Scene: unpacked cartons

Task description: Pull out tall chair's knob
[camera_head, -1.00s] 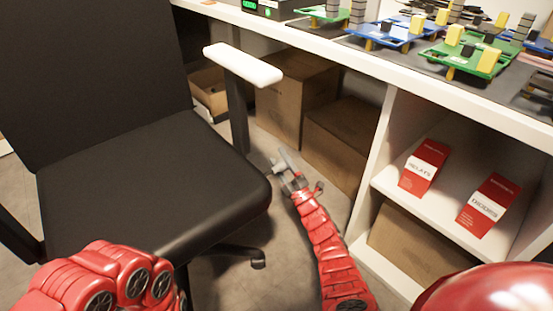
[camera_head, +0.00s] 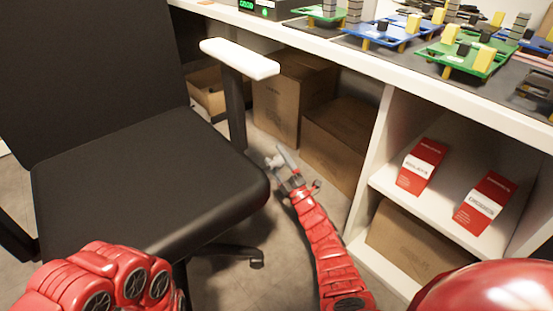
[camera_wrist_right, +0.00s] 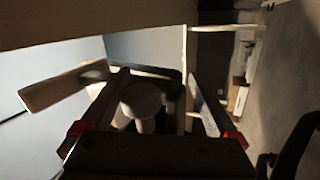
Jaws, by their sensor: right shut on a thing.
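The tall chair is black, with its seat (camera_head: 150,175) and backrest at the left of the head view and a pale armrest (camera_head: 240,57). My right gripper (camera_head: 279,158) is beside the right edge of the seat, below the armrest. In the right wrist view a round pale knob (camera_wrist_right: 141,98) on a short stem sits between the two fingers of this gripper (camera_wrist_right: 160,100). The gripper is shut on the knob; the exact finger contact is dim. My left arm shows at the bottom left, but its gripper is out of view.
Cardboard boxes (camera_head: 290,95) stand under the white desk (camera_head: 360,62), close behind my right gripper. A white shelf (camera_head: 450,200) with red-and-white cartons (camera_head: 422,167) is to the right. Circuit boards (camera_head: 465,55) lie on the desk. A chair leg (camera_head: 235,252) spreads over the floor.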

